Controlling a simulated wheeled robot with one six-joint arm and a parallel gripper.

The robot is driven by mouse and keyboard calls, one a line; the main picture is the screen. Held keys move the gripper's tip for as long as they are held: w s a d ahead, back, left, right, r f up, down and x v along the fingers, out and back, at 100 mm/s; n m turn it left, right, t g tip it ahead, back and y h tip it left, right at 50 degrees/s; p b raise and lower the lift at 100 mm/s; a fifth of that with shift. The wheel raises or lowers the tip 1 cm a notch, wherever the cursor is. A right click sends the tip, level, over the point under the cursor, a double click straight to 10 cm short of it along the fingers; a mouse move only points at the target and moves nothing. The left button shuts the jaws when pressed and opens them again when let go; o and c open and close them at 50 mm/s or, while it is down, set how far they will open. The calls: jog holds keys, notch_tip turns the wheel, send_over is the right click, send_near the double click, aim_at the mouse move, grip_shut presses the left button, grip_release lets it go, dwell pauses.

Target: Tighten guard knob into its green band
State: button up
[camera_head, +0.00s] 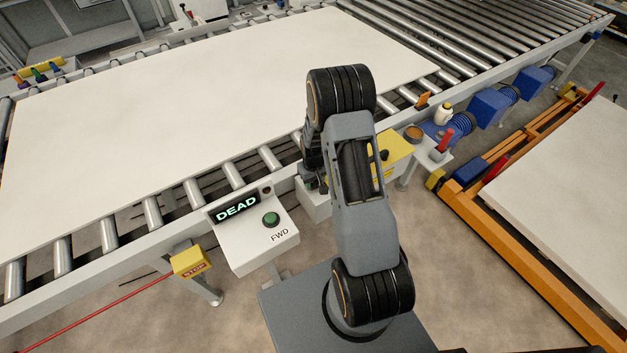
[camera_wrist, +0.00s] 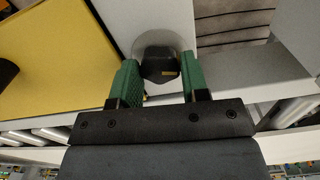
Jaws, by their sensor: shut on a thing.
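In the wrist view, the guard knob (camera_wrist: 160,66) is a dark, faceted knob with a small yellow-orange mark. It sits in front of a pale round disc (camera_wrist: 151,40) on a grey surface. My gripper (camera_wrist: 160,76) has its green fingers on either side of the knob and is shut on it. The finger contact is partly hard to see. I cannot make out a green band on the dial. In the head view, my arm hides the knob and most of my gripper (camera_head: 312,180).
A yellow panel (camera_wrist: 55,60) lies left of the knob in the wrist view. In the head view, a control box (camera_head: 255,240) reads DEAD and FWD, with a green button. A large white sheet (camera_head: 200,90) lies on the roller conveyor. An orange frame (camera_head: 490,230) stands at right.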

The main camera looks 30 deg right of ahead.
jog(key=shift+c, duration=0.8)
jog(key=shift+f+m+b, duration=0.3)
jog(key=shift+m+b, duration=0.6)
jog(key=shift+b, duration=0.2)
jog(key=m+b, duration=0.1)
jog(key=m, duration=0.2)
jog(key=shift+r+b, duration=0.3)
jog(key=shift+b, duration=0.1)
jog(key=o, duration=0.9)
notch_tip(320, 180, up, 14)
jog(key=shift+f+b, duration=0.1)
jog(key=shift+b, duration=0.4)
